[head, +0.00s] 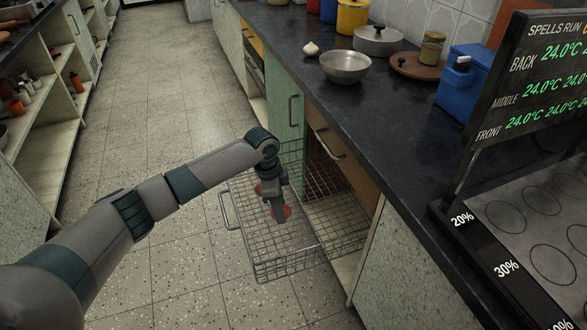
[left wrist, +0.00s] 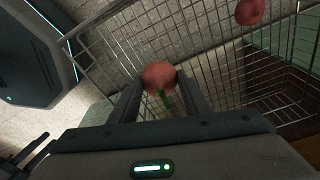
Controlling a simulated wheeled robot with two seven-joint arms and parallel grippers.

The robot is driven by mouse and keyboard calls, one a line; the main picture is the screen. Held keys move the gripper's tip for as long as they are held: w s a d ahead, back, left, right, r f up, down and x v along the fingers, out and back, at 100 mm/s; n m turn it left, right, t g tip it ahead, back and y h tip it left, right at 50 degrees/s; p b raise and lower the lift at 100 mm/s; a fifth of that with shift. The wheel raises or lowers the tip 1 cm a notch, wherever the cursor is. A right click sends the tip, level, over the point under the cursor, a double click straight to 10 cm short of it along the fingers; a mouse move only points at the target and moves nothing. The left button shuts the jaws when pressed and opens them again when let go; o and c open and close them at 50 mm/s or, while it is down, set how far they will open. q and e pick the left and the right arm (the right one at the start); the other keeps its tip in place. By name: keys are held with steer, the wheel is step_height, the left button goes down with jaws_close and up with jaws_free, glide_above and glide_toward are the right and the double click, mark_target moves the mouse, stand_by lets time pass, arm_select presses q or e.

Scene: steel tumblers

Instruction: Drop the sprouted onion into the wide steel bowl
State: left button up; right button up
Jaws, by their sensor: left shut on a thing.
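A reddish onion with a green sprout (left wrist: 158,76) sits between the fingers of my left gripper (left wrist: 160,92), which is shut on it. In the head view my left gripper (head: 279,212) points down over the pulled-out wire basket (head: 262,266), and red of the onion (head: 287,212) shows at its fingertips. The wide steel bowl (head: 345,68) stands on the dark counter, up and to the right of the gripper, and looks empty.
Another reddish onion (left wrist: 250,12) is at the basket in the left wrist view. A garlic bulb (head: 311,49), a lidded pot (head: 377,41), a jar (head: 431,48) on a round board and a blue box (head: 467,82) stand near the bowl. The counter in front of the bowl is clear.

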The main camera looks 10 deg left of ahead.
arm_select(q)
steer(key=s+r+n, duration=0.3)
steer(key=r+n, duration=0.2)
steer(key=r, duration=0.2)
steer(key=s+a+r+n+t+y, duration=0.1)
steer(key=s+r+n, duration=0.3)
steer(key=r, duration=0.4)
steer(key=s+r+n, duration=0.4)
steer(key=r+n, duration=0.1)
steer(key=r, duration=0.2)
steer(key=shift+a+r+n+y, duration=0.2)
steer(key=shift+r+n+y, duration=0.1)
steer(key=shift+n+y, duration=0.1)
